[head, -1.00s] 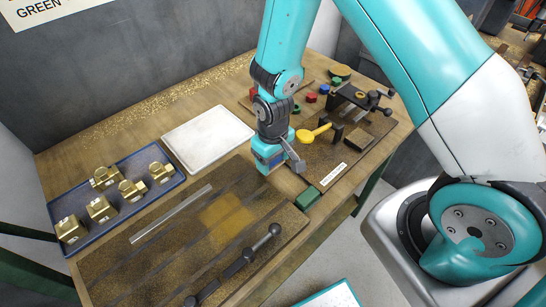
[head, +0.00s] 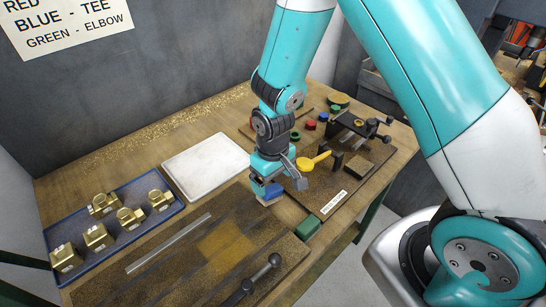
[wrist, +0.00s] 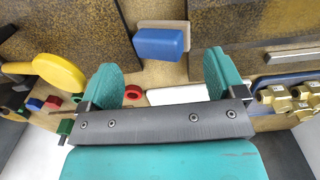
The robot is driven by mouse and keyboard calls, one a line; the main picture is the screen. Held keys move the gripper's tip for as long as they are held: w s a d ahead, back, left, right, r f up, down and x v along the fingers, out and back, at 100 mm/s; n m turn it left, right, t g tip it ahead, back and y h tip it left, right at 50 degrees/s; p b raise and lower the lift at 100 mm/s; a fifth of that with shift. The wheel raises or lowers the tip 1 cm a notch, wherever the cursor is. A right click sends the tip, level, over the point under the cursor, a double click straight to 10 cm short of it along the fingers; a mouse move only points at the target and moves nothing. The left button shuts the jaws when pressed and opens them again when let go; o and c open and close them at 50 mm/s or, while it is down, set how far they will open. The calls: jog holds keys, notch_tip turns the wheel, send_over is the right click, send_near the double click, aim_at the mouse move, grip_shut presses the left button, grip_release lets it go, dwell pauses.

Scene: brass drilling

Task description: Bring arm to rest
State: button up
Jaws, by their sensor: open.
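My gripper (head: 275,180) is over the middle of the workbench, pointing down. In the wrist view its two teal fingers (wrist: 162,80) are spread apart with nothing between them. A blue block with a tan underside (head: 272,192) is close by the gripper in the head view, partly hidden by it. In the wrist view the blue block (wrist: 161,43) lies beyond the fingertips, clear of both. My arm is bent, reaching out from the right over the bench.
A blue tray (head: 83,262) with several brass fittings is at the left. A white tray (head: 205,165) lies behind the gripper. A yellow-handled tool (head: 310,163), a black clamp fixture (head: 352,125) and a green block (head: 307,228) are to the right.

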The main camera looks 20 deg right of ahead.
notch_tip(320, 180, up, 9)
jog(key=b, duration=0.1)
jog(key=s+a+r+n+y, duration=0.1)
jog(key=s+a+r+y, duration=0.1)
jog(key=s+r, duration=0.5)
jog(key=s+a+r+n+y, duration=0.2)
jog(key=s+a+r, duration=0.1)
jog(key=s+r, duration=0.5)
jog(key=s, duration=0.2)
jog(key=shift+s+r, duration=0.3)
jog(key=shift+s, duration=0.1)
